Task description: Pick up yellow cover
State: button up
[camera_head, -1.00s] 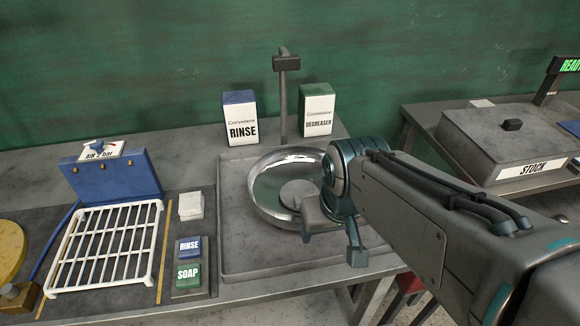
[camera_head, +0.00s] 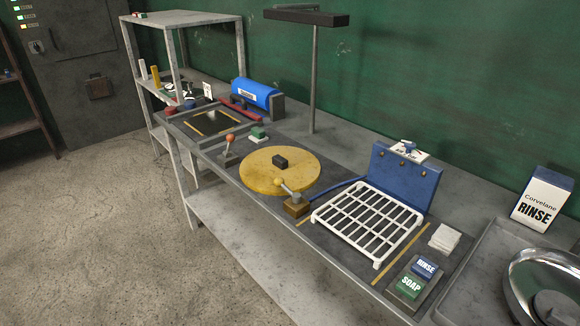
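The yellow cover (camera_head: 258,176) is a flat round disc lying on the dark part of the table, near the middle of the head view. A small black block-shaped handle (camera_head: 281,161) stands on its top. A lever with a yellow knob (camera_head: 280,182) on a brass-coloured block (camera_head: 296,206) stands at its front right edge and overlaps it in the picture. My gripper is not in view now, so I cannot see whether it is open or shut.
A white rack (camera_head: 368,222) with a blue air-dry unit (camera_head: 402,178) stands right of the cover. An orange-knobbed lever (camera_head: 230,146) and a green block (camera_head: 259,132) are behind left. A dark post with a lamp arm (camera_head: 313,75) rises behind. Floor (camera_head: 120,235) is clear at left.

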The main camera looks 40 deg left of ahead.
aim_at(300, 169)
jog(key=u, duration=0.45)
jog(key=k, duration=1.05)
jog(key=u, duration=1.2)
jog(key=i, duration=0.9)
jog(key=u, duration=0.7)
jog(key=i, duration=1.05)
jog(key=z, duration=1.05)
jog(key=i, duration=0.7)
jog(key=z, duration=0.75)
